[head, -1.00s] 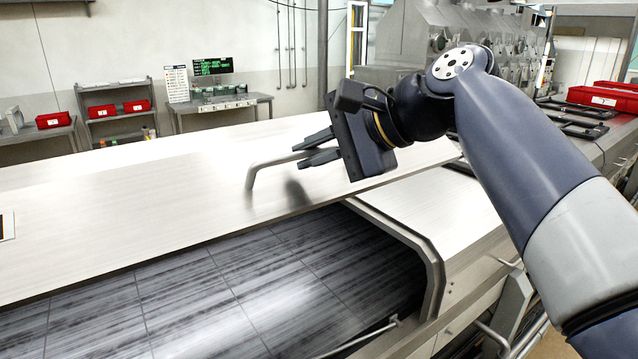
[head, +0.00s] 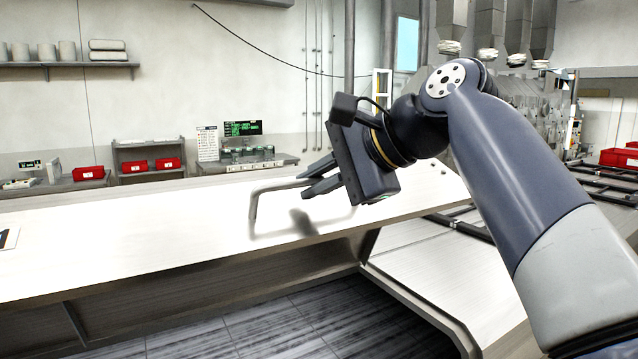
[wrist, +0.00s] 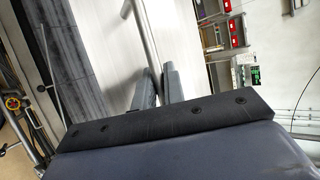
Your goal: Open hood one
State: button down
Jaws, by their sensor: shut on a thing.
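Hood one is a wide pale metal panel (head: 150,225), raised, with its front edge above a dark belt (head: 265,328). A label reading 1 (head: 8,239) is cut by the left edge of the head view. A bent bar handle (head: 254,212) stands out from the panel. My gripper (head: 305,184) is shut on the handle near its right part. In the wrist view the handle (wrist: 146,35) runs down between the fingers (wrist: 158,88). Part of the handle is hidden behind the gripper.
A fixed side frame (head: 425,310) bounds the opening on the right. A bench with a green-lit display (head: 243,128) and red bins (head: 168,164) stand by the back wall. Dark racks (head: 600,190) and machinery lie to the right.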

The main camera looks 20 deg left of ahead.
jog(key=shift+f, duration=0.1)
jog(key=c, duration=1.5)
grip_release()
jog(key=v, duration=1.1)
jog(key=shift+a, duration=0.1)
jog(key=shift+c, duration=0.4)
